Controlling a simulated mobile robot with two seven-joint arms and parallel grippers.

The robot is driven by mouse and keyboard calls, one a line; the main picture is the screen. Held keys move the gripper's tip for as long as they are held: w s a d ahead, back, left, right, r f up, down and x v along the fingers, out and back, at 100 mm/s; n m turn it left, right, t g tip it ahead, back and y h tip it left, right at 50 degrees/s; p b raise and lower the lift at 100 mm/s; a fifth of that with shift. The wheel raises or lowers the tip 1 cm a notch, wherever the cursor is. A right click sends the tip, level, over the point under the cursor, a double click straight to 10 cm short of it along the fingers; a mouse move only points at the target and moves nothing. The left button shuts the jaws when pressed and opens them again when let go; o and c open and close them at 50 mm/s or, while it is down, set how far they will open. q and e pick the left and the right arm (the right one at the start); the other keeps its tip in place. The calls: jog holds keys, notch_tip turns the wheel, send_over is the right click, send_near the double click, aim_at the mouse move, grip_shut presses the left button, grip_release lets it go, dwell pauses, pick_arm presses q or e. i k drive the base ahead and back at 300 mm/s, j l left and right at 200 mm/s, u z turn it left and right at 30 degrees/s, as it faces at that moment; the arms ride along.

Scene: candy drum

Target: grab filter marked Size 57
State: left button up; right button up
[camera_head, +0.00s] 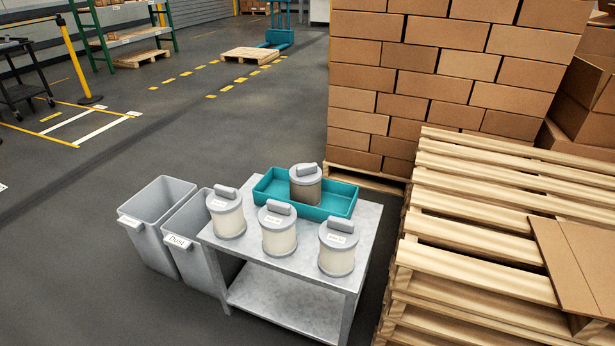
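Three clean cream filters with grey caps and grey handles stand upright on a grey metal table (368,222). They are the left filter (227,218), the middle filter (279,236) and the right filter (337,257). Each has a small white label on its upper rim, but the print is too small to read, so I cannot tell which is Size 57. A fourth filter (305,188), with a browner, dirty-looking body, stands in a teal tray (340,200) at the back of the table. Neither of my grippers is in view.
Two grey bins, a left bin (150,235) and a right bin labelled Dust (188,262), stand on the floor left of the table. Stacked wooden pallets (470,240) stand close on the right. A wall of cardboard boxes (430,80) rises behind. Floor at left is open.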

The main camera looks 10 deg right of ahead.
aim_at(340, 237)
jog(key=i+l+u, duration=0.5)
jog(key=l+u, duration=0.15)
jog(key=i+l+u, duration=0.15)
jog(key=l+u, duration=0.15)
jog(key=l, duration=0.25)
jog(key=i+l+u, duration=0.15)
jog(key=l+u, duration=0.2)
jog(key=l, duration=0.15)
jog(key=l+u, duration=0.3)
jog(key=l, duration=0.2)
jog(key=l+u, duration=0.35)
jog(key=l, duration=0.2)
